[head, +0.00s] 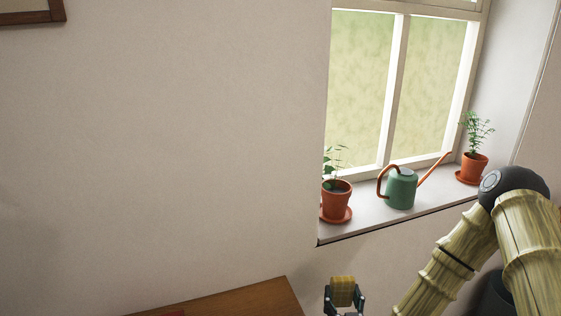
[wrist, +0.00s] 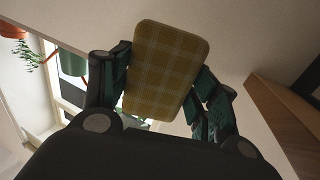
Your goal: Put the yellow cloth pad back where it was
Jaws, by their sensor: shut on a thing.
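The yellow cloth pad (wrist: 163,70) is a rounded rectangle with a faint plaid pattern. My gripper (wrist: 160,88) is shut on it, with one dark green finger against each long side in the wrist view. In the head view the pad (head: 343,290) sticks up from my gripper (head: 344,298) near the bottom edge. It is held in the air in front of the wall, to the right of a brown wooden top. The lower part of the gripper is cut off by the frame.
A wooden top (head: 240,301) shows at the bottom, with a small red thing at its edge. The windowsill (head: 365,228) holds a potted plant (head: 336,201), a green watering can (head: 401,190) and another potted plant (head: 473,168). A frame corner (head: 33,13) hangs upper left.

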